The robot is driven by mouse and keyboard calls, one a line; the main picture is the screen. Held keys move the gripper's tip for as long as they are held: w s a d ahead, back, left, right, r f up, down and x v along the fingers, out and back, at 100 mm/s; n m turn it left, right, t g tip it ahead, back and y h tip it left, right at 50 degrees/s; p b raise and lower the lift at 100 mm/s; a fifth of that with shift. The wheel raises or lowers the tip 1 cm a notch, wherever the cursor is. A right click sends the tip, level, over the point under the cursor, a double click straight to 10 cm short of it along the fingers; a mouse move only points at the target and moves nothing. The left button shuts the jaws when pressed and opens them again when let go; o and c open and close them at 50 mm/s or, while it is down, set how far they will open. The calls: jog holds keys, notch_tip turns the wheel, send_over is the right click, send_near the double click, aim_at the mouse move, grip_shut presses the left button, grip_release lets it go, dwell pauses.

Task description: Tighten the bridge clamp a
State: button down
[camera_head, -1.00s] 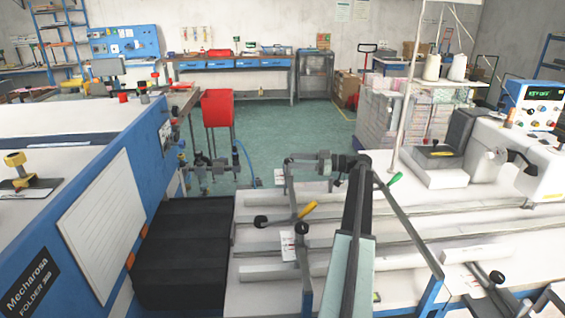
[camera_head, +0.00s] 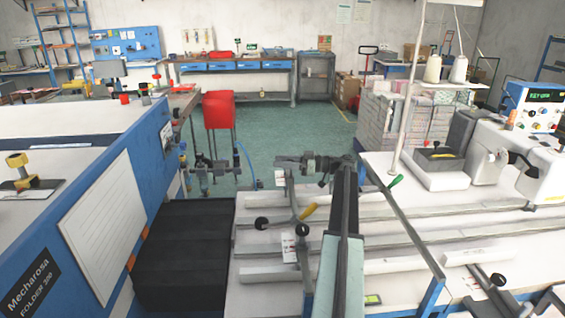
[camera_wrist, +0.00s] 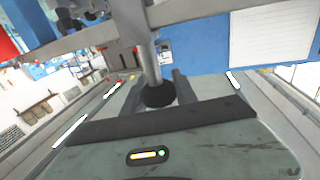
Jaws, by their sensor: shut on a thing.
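In the wrist view, a grey clamp post (camera_wrist: 148,58) joins a grey bar (camera_wrist: 178,14) and ends in a round black knob (camera_wrist: 160,95). The knob, which I take as bridge clamp a, sits between the fingers of my gripper (camera_wrist: 157,92), which is shut on it.
A second bar (camera_head: 405,225) stands to the right. Black bellows (camera_head: 185,255) and the blue folder machine (camera_head: 150,185) flank the table's left side.

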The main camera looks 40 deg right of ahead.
jog(key=shift+m+t+h, duration=0.3)
jog(key=shift+h, duration=0.1)
jog(key=m+t+h, duration=0.1)
jog(key=m+h, duration=0.1)
jog(key=h, duration=0.1)
jog(key=shift+w+d+m+t+h, duration=0.1)
jog(key=shift+d+m+t+h, duration=0.05)
jog(key=shift+m+t+h, duration=0.2)
jog(key=shift+w+d+m+t+h, duration=0.1)
jog(key=shift+d+m+t+h, duration=0.2)
jog(key=shift+m+h, duration=0.5)
jog(key=shift+w+d+m+t+h, duration=0.2)
jog(key=shift+m+h, duration=0.25)
jog(key=shift+h, duration=0.6)
jog(key=shift+s, duration=0.15)
jog(key=c, duration=1)
grip_release()
jog(key=shift+o, duration=0.2)
jog(key=s+d, duration=0.1)
jog(key=s, duration=0.6)
jog(key=shift+s, duration=0.4)
